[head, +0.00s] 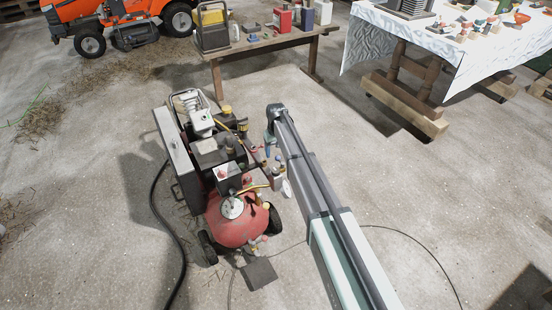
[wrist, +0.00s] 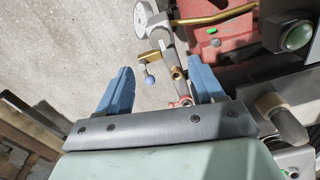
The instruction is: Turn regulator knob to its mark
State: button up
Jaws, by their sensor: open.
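The compressor (head: 238,222) has a red tank and stands on wheels left of my arm. My gripper (head: 270,140) is at its right side, beside the fittings. In the wrist view, my gripper (wrist: 160,71) is open, with its two blue fingers apart. Brass and grey pipe fittings show between and beyond the fingers. One carries a small blue-grey ball-shaped knob (wrist: 149,81); I cannot tell whether this is the regulator knob. No finger visibly grips anything. No mark can be made out.
A round white gauge (wrist: 147,17) and a brass pipe (wrist: 215,17) lie beyond the fingers. A green button (wrist: 297,37) is at the right. A wooden bench (head: 262,43) and a cloth-covered table (head: 440,42) stand behind. A black hose (head: 165,240) lies on the floor.

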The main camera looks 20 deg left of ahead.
jog(key=shift+r, duration=0.9)
jog(key=s+d+f+m+g, duration=0.2)
jog(key=s+d+f, duration=0.6)
jog(key=s+d, duration=0.6)
jog(key=s+d+f+m+g, duration=0.2)
jog(key=s+d+f, duration=0.6)
jog(key=s, duration=1.7)
jog(key=s+d+f+m+g, duration=0.2)
jog(key=s+d+f, duration=0.7)
jog(key=s+d, duration=1)
jog(key=shift+s+d+m+g, duration=0.3)
jog(key=shift+d+m+g, duration=0.1)
jog(key=shift+d+m, duration=0.15)
